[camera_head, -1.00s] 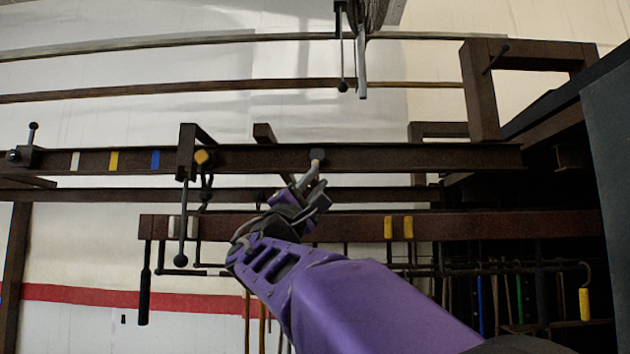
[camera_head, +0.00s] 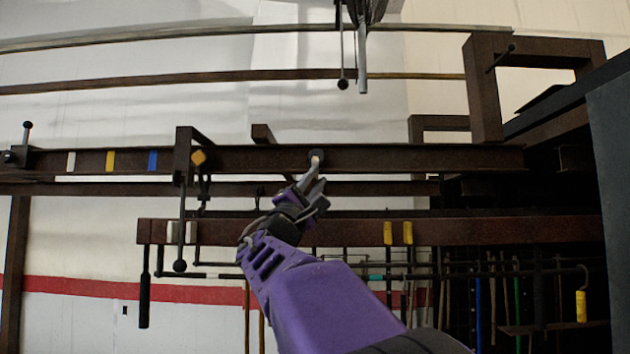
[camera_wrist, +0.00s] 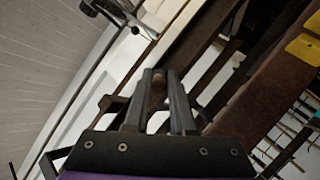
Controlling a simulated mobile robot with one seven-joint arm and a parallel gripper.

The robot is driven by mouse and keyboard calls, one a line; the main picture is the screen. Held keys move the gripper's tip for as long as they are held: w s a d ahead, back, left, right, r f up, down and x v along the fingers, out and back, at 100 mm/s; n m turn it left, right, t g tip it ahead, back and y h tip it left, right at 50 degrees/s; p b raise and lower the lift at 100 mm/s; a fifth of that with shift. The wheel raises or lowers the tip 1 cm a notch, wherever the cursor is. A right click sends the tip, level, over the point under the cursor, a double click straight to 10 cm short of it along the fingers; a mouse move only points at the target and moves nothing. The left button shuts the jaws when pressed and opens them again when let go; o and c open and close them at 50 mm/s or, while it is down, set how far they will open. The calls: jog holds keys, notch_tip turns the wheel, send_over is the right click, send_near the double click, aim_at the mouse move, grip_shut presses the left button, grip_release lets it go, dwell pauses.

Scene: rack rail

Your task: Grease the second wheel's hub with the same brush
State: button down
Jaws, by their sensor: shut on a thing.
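My gripper (camera_head: 313,187) reaches up to the long brown rail (camera_head: 420,158) in the head view. It is shut on a slim brush (camera_head: 315,166), of which only a short pale end shows. The brush end overlaps a small dark round hub (camera_head: 316,154) on the rail's face; I cannot tell if it touches. A yellow hub-like piece (camera_head: 199,157) sits to the left, beside a dark hanging bracket (camera_head: 184,155). In the wrist view my gripper's fingers (camera_wrist: 159,80) close around a brownish piece of the brush (camera_wrist: 158,92). The wheels themselves are not clearly visible.
White, yellow and blue marks (camera_head: 110,161) are on the rail's left part. A lower brown beam (camera_head: 300,232) with yellow tabs (camera_head: 398,233) runs behind my arm, with rods and tools hanging below. A dark clamp with a rod (camera_head: 362,60) hangs above. A dark cabinet (camera_head: 610,180) stands at right.

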jog(key=shift+d+r, duration=0.1)
dwell(0.3)
jog(key=shift+d+r, duration=0.4)
jog(key=shift+w, duration=0.7)
dwell(0.4)
jog(key=shift+r, duration=0.15)
